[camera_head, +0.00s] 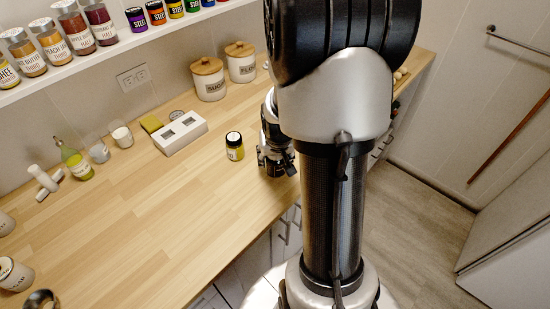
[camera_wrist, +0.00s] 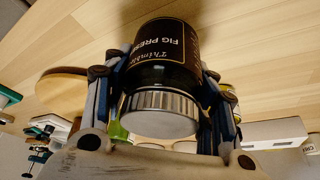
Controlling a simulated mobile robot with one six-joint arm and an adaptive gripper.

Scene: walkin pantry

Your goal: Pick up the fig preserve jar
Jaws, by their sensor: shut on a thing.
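The fig preserve jar (camera_wrist: 166,58) fills the middle of the wrist view. It is dark, with a black label reading "FIG PRES" and a silver ribbed lid (camera_wrist: 160,113). My gripper (camera_wrist: 165,95) is shut on it, with a finger on each side of the jar. In the head view my gripper (camera_head: 275,160) is low over the wooden counter near its front edge, and the jar (camera_head: 277,170) shows only as a dark shape between the fingers. I cannot tell whether its base touches the counter.
Behind are a white block (camera_head: 181,133) and the sugar (camera_head: 209,80) and flour (camera_head: 241,63) canisters. Several jars line the shelf above. The counter's left middle is clear.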

